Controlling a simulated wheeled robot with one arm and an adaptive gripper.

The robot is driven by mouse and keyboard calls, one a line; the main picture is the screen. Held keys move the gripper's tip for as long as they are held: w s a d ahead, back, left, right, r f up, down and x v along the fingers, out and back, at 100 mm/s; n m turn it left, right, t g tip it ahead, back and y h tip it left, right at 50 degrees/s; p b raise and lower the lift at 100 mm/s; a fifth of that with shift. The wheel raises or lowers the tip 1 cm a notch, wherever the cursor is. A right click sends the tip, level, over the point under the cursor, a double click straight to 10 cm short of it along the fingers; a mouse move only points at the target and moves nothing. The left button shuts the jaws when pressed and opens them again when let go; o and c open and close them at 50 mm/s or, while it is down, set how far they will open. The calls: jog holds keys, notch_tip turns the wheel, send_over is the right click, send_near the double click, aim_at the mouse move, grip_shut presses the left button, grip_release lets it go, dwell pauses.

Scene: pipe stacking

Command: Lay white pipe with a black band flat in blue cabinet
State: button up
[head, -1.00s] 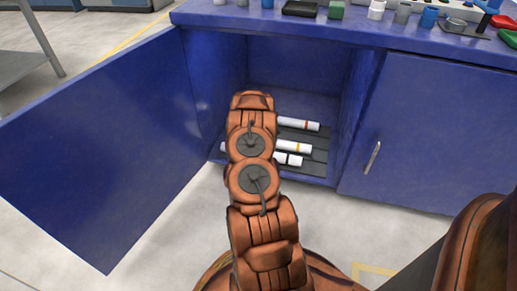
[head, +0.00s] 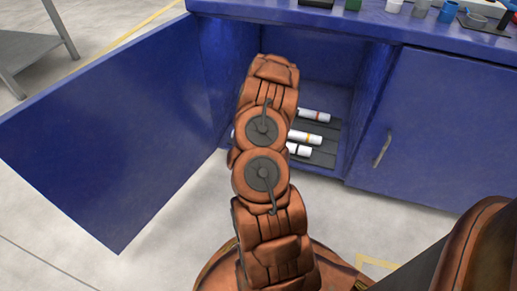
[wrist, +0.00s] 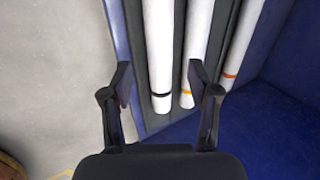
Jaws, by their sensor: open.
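The white pipe with a black band (wrist: 160,60) lies flat in the blue cabinet (head: 366,100), in a dark grooved rack (wrist: 176,70). It is the pipe nearest the cabinet's front edge. In the head view a short end of it (head: 303,150) shows beside my arm. My gripper (wrist: 158,72) is open. In the wrist view its two fingers stand on either side of the banded end of this pipe, with no visible contact. In the head view the gripper is hidden behind my arm.
A yellow-banded pipe (wrist: 197,40) and an orange-banded pipe (wrist: 241,45) lie parallel to it, farther in. The yellow-banded one is close to the right finger. The left cabinet door (head: 110,130) stands open; the right door (head: 430,130) is shut. Small items stand on the countertop.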

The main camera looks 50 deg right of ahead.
jog(key=w+a+r+n+t+y, duration=0.2)
jog(key=w+a+r+n, duration=0.2)
jog(key=w+a+r, duration=0.3)
jog(key=w+a+r+n+t+y, duration=0.25)
jog(key=w+a+r, duration=0.35)
jog(key=a, duration=0.4)
jog(key=a+r+n+y, duration=0.2)
jog(key=a+r+n, duration=0.3)
jog(key=a, duration=0.6)
jog(key=a+r+n+y, duration=0.2)
jog(key=a+r+n, duration=0.25)
jog(key=a, duration=0.55)
jog(key=s+a+r+n+g+y, duration=0.1)
jog(key=s+a+r+n+g, duration=0.3)
jog(key=s+a, duration=0.4)
jog(key=s+a+r+n+g, duration=0.25)
jog(key=s+a+n, duration=0.25)
jog(key=s+a, duration=0.25)
jog(key=s+d+r+n+g+h, duration=0.1)
jog(key=s+r+n+g+h, duration=0.1)
jog(key=s, duration=1)
jog(key=s+d+r+n+g+h, duration=0.1)
jog(key=s+n, duration=0.4)
jog(key=s, duration=0.7)
jog(key=shift+d+r+g+h, duration=0.4)
jog(key=shift+r+h, duration=0.05)
jog(key=shift+r, duration=0.4)
